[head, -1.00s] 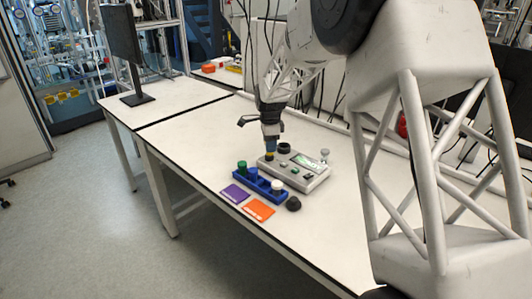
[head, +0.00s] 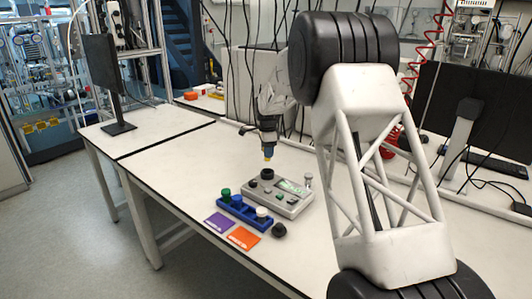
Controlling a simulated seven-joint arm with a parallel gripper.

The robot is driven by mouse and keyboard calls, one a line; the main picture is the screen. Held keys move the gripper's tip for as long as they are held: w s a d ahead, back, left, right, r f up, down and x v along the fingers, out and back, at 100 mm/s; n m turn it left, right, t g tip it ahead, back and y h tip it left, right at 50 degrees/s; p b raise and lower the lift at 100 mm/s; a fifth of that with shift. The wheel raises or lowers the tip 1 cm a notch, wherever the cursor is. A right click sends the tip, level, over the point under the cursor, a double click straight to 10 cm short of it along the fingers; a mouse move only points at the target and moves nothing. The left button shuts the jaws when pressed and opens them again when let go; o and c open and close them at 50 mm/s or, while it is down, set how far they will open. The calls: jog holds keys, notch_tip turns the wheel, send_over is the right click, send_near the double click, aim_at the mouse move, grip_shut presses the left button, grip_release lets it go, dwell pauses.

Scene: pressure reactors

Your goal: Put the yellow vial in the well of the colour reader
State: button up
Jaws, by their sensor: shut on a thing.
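The yellow vial (head: 268,157) is a small yellow tip below my gripper (head: 268,150), which is shut on it. My gripper holds it upright above the back left end of the grey colour reader (head: 294,209), apart from it. A raised black round piece (head: 267,174) stands on the reader just below the vial. A smaller dark round spot (head: 253,184) lies at the reader's left corner. I cannot tell for sure which of the two is the well. The gripper hides most of the vial.
A blue rack (head: 233,211) with green-, blue- and white-topped vials stands in front of the reader. Purple (head: 219,223) and orange (head: 243,238) cards and a black round object (head: 279,230) lie nearby. A clear-looking post (head: 308,181) rises at the reader's right. The table's left is clear.

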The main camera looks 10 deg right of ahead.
aim_at(267, 160)
jog(key=shift+f, duration=0.15)
jog(key=shift+f, duration=1.75)
jog(key=shift+f, duration=0.2)
jog(key=shift+f, duration=0.35)
jog(key=shift+f, duration=0.7)
jog(key=shift+f, duration=0.3)
jog(key=shift+f, duration=0.45)
dwell(0.6)
jog(key=o, duration=1.5)
